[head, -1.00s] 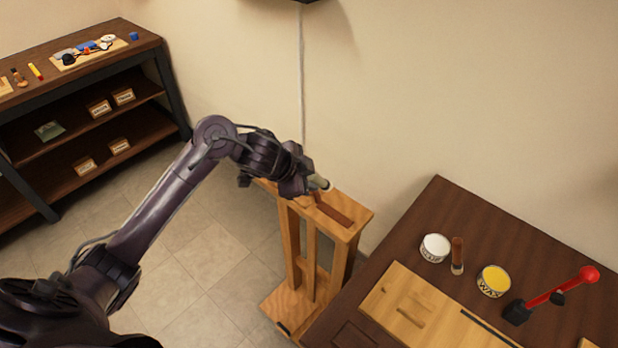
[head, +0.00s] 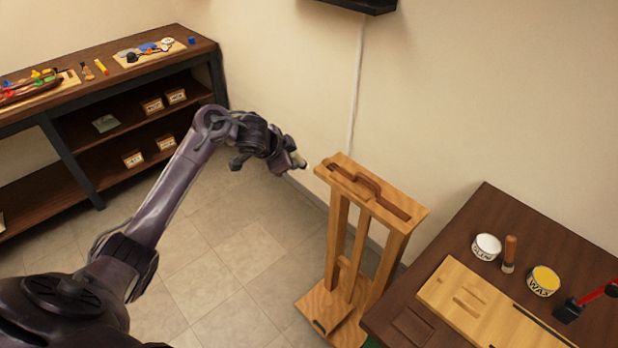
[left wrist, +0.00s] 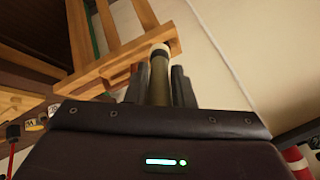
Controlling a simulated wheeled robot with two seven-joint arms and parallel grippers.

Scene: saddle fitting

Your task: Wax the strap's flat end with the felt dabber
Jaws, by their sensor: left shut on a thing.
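My left gripper (head: 281,160) is shut on the felt dabber (head: 298,161), whose pale tip points right, short of the wooden stand (head: 405,217). The dabber is apart from the strap in the head view. An open tin with yellow wax (head: 545,279) stands on the dark table. My right gripper is out of view.
On the dark table (head: 490,207) are a white-filled tin (head: 486,246), a brown-handled tool (head: 509,254), a pale board (head: 451,285) and a red-handled tool (head: 590,300). A shelf unit (head: 130,70) stands at left. Floor between shelf and stand is clear.

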